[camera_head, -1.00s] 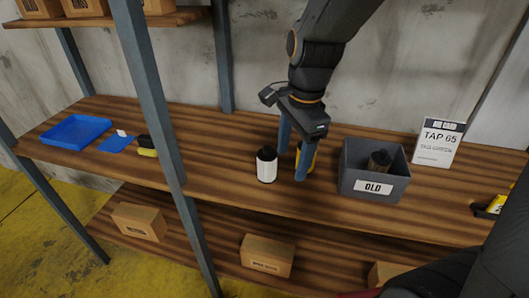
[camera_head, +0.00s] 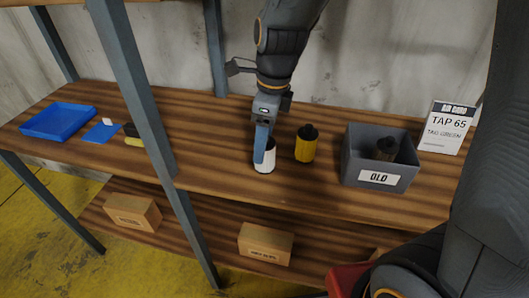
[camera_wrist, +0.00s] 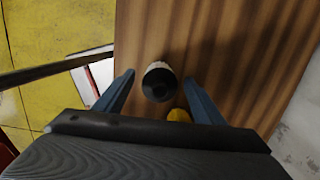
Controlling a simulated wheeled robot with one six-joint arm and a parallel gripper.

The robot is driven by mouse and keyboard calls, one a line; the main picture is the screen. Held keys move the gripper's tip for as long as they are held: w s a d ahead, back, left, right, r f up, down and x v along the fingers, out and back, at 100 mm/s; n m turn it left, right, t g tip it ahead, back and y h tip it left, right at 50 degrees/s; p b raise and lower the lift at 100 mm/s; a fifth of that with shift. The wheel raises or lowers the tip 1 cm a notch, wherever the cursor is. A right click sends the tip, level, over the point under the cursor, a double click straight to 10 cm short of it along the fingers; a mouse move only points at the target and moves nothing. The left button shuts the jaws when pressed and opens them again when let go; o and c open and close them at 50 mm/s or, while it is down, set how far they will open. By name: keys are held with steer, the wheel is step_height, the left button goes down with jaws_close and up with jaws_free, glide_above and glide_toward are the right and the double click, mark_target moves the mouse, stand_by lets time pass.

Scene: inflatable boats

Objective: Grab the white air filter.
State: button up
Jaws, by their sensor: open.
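The white air filter (camera_head: 265,159) is a white cylinder with a dark top, upright on the wooden shelf. My gripper (camera_head: 264,150) is over it in the head view, and one blue finger covers part of it. In the wrist view, the filter (camera_wrist: 159,82) shows its black top and a white side between the two blue fingers of my gripper (camera_wrist: 162,88), with gaps on both sides. The gripper is open and holds nothing. Whether the fingertips reach down beside the filter is hard to tell.
A yellow filter (camera_head: 306,146) with a black top stands just right; it also shows in the wrist view (camera_wrist: 179,115). A grey bin (camera_head: 361,176) marked OLD holds a dark item. A sign (camera_head: 445,128) stands at right. A blue tray (camera_head: 58,122) and shelf post (camera_head: 140,90) are left.

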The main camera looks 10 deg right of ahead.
mark_target(268, 166)
steer(key=shift+a+f, duration=0.1)
steer(key=shift+f, duration=1.3)
steer(key=c, duration=1.2)
